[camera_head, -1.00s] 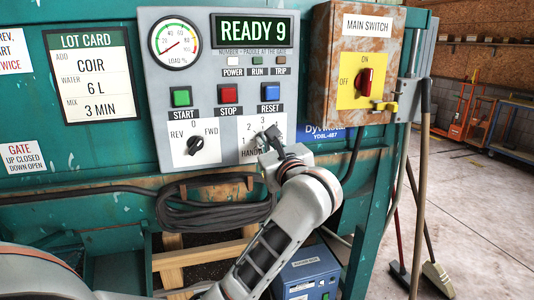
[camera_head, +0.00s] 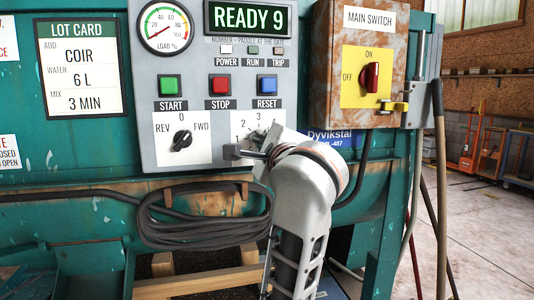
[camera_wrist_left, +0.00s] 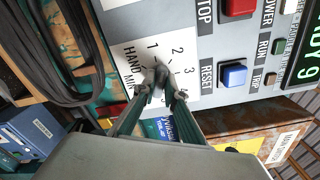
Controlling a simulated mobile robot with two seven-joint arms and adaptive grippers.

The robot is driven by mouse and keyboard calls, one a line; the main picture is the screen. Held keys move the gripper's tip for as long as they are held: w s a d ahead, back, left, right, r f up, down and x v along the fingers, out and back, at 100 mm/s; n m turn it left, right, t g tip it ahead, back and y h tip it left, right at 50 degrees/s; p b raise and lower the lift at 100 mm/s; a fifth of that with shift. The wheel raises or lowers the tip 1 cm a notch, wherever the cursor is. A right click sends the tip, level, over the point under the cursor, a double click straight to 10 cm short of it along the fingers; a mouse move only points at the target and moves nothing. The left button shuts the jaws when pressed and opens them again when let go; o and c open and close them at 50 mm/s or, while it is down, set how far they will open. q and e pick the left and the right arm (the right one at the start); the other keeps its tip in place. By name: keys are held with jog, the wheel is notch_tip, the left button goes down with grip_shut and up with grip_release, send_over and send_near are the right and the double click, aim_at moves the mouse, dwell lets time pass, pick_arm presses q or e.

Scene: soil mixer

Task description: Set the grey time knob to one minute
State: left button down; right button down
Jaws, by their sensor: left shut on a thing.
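The grey time knob (camera_wrist_left: 158,74) sits in the middle of a white dial plate (camera_wrist_left: 128,50) marked HAND, MIN and 1, 2, 3. My left gripper (camera_wrist_left: 161,92) is shut on the knob, with one finger on each side of it. The fingers hide much of the knob, and I cannot tell exactly which mark it points to. In the head view the left gripper (camera_head: 258,148) is at the same dial, below the blue RESET button, and its wrist covers the dial's lower right part. My right gripper is not in view.
The REV-0-FWD switch (camera_head: 181,140) is just left of the dial. START (camera_head: 170,87), STOP (camera_head: 220,86) and RESET (camera_head: 267,86) buttons are above. The display (camera_head: 249,19) reads READY 9. The rusty main switch box (camera_head: 362,65) stands out at right. A coiled cable (camera_head: 205,220) hangs below.

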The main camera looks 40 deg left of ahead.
pick_arm(q)
jog(key=n+b, duration=0.2)
jog(key=n, duration=0.1)
jog(key=n+b, duration=0.1)
jog(key=shift+f+n, duration=0.25)
jog(key=shift+n, duration=0.05)
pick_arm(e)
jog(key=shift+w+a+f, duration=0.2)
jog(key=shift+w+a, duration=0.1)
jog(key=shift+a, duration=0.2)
pick_arm(q)
jog(key=shift+r, duration=0.1)
jog(key=c, duration=2.1)
grip_release()
jog(key=shift+r, duration=0.1)
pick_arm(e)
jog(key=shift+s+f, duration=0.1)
